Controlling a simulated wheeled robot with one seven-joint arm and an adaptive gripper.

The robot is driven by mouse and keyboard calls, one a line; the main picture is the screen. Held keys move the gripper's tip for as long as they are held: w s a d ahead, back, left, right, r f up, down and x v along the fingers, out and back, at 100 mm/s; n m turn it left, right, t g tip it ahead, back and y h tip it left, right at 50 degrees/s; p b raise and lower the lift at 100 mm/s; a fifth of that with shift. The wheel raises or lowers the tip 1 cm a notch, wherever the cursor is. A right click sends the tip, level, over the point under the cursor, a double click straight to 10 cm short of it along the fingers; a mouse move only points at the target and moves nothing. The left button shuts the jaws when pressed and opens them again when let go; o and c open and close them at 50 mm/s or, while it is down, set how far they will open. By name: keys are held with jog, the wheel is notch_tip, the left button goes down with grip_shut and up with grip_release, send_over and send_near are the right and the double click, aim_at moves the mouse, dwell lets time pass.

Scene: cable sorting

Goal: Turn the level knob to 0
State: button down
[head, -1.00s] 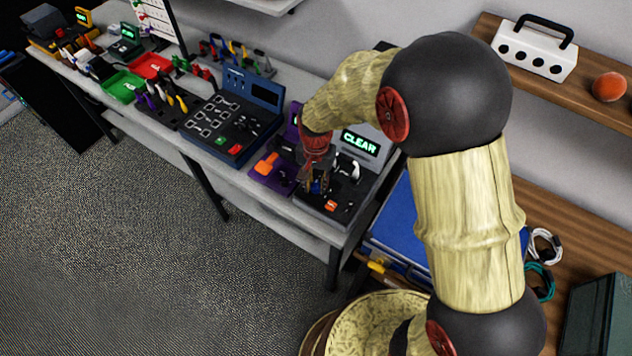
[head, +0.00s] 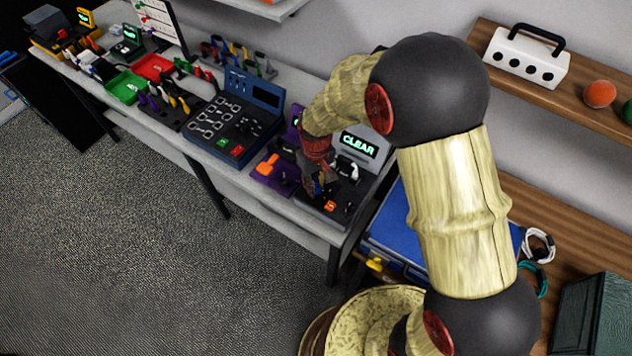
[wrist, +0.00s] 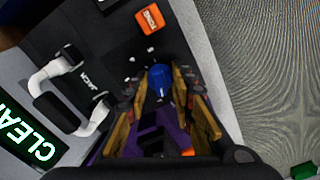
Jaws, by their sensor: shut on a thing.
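The level knob is a blue knob (wrist: 159,80) with small white marks around it on a dark panel, seen in the wrist view. My gripper (wrist: 162,92) has its fingers on either side of the blue knob and is shut on it. In the head view my gripper (head: 318,186) is over the left part of the dark device (head: 352,205), and the knob is hidden there. I cannot read which mark the knob points to.
The device has a lit "CLEAR" screen (head: 359,144), a white-and-black handle (wrist: 72,103) and an orange button (wrist: 150,19). A purple device (head: 268,182) with an orange lever stands directly left. A blue key panel (head: 235,118) lies farther left.

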aim_at(316, 184)
jog(key=n+p, duration=0.1)
jog(key=n, duration=0.4)
dwell(0.6)
jog(key=c, duration=1.5)
grip_release()
notch_tip(316, 184, up, 12)
